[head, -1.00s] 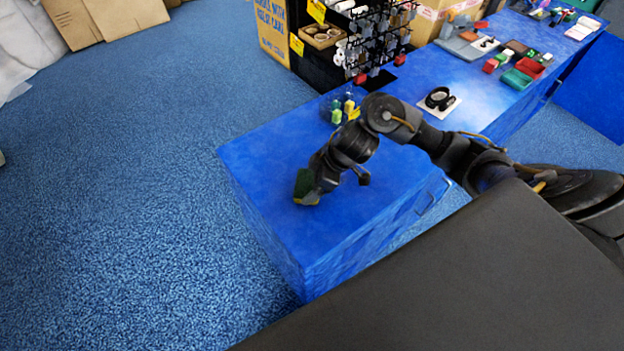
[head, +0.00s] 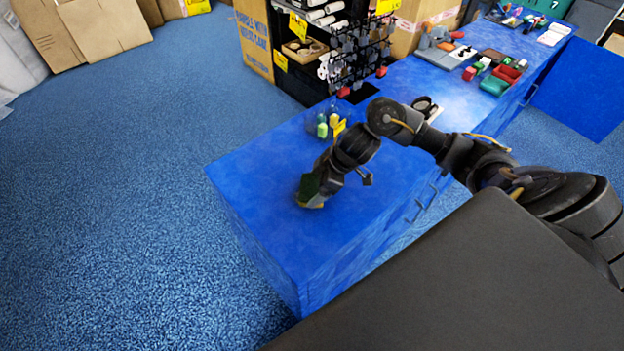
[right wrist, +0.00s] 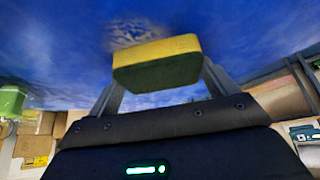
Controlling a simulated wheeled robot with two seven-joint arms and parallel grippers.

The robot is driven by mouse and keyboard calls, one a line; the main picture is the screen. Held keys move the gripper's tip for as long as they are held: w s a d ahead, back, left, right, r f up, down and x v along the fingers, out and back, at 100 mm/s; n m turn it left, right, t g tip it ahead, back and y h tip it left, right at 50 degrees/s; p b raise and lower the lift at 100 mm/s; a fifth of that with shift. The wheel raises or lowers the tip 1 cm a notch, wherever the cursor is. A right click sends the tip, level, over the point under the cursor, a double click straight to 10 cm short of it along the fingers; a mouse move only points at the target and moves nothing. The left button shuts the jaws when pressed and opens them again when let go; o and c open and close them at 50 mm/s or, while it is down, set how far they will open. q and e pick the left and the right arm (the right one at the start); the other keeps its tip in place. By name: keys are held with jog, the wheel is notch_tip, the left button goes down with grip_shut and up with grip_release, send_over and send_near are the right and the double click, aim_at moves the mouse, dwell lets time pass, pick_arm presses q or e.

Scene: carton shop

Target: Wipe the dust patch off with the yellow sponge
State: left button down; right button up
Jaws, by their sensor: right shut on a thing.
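The yellow sponge with a dark green face (right wrist: 157,62) is held between the fingers of my right gripper (right wrist: 158,80). In the head view the sponge (head: 310,190) is at the tip of my right gripper (head: 316,184), low over the left part of the blue counter. I cannot tell whether it touches the top. A brownish dust patch (right wrist: 140,33) lies on the blue surface just beyond the sponge in the right wrist view, and the sponge may hide part of it. In the head view I cannot make the patch out. My left gripper is not in view.
The blue counter (head: 270,165) has small green bottles (head: 322,128) and a yellow tag behind my right arm. A black rack (head: 352,55) stands at its back edge. Trays and small items (head: 497,78) lie farther right. Blue carpet is open at left.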

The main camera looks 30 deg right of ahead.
jog(key=shift+w+d+f, duration=0.1)
jog(key=shift+w+d, duration=0.05)
jog(key=shift+d, duration=1.2)
jog(key=shift+d, duration=0.1)
jog(key=shift+w+d, duration=0.15)
jog(key=shift+d, duration=0.8)
jog(key=shift+w+d, duration=0.15)
jog(key=shift+d, duration=0.8)
jog(key=shift+s+p, duration=0.1)
jog(key=shift+p, duration=0.3)
jog(key=shift+a, duration=0.15)
